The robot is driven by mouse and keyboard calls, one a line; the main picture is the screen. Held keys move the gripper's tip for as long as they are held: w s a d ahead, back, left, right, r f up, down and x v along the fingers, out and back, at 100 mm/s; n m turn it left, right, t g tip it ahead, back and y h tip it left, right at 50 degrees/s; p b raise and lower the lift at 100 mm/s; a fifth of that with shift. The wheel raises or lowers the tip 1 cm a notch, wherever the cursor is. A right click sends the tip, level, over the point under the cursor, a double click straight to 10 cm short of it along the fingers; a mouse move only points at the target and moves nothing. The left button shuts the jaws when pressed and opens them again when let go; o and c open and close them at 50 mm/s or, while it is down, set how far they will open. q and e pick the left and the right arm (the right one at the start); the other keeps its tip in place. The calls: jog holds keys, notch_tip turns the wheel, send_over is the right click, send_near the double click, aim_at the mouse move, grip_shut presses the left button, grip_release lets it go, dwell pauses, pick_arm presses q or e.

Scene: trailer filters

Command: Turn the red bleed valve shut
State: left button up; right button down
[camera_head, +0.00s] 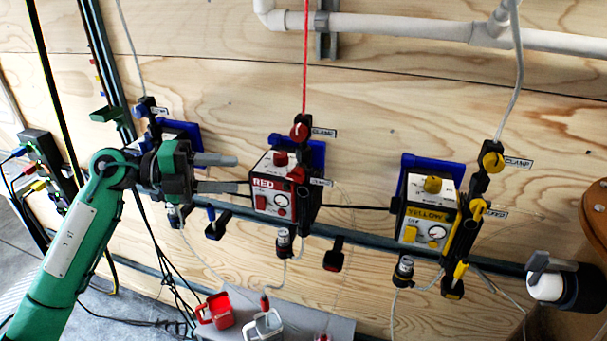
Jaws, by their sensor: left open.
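The red unit is a white and red box (270,190) marked RED, mounted on the wooden wall in a blue bracket. The red bleed valve (297,175) appears to be the small red handle on the black fitting at the box's right, beside a small label; its exact angle is too small to tell. A red clamp knob (299,132) sits above it by the CLAMP label. My left gripper (239,174) is open and empty, its fingers pointing right. The fingertips are just left of the red box, apart from the valve. My right gripper is not in view.
The yellow unit (425,220) hangs to the right, with its yellow clamp and valve. A dark rail (375,240) runs below both. My left arm partly hides a blue unit (183,130). A red cup (216,311) and white cup (262,325) sit on a grey surface below.

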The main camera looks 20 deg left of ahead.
aim_at(296, 175)
pick_arm(q)
jog(key=p+x, duration=0.1)
jog(key=x, duration=0.3)
jog(key=p+x, duration=0.1)
jog(key=x, duration=0.3)
jog(key=p+x, duration=0.1)
jog(key=x, duration=0.3)
jog(key=shift+d+r+p, duration=0.2)
jog(key=shift+d+p, duration=0.15)
jog(key=shift+d, duration=0.1)
jog(key=shift+w+d+f, duration=0.1)
jog(key=shift+w+d, duration=0.05)
jog(key=shift+d, duration=0.15)
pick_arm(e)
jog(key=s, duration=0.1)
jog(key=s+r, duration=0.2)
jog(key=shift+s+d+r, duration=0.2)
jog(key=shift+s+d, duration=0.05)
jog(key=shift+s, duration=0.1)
pick_arm(q)
jog(key=c, duration=0.9)
jog(key=shift+c, duration=0.2)
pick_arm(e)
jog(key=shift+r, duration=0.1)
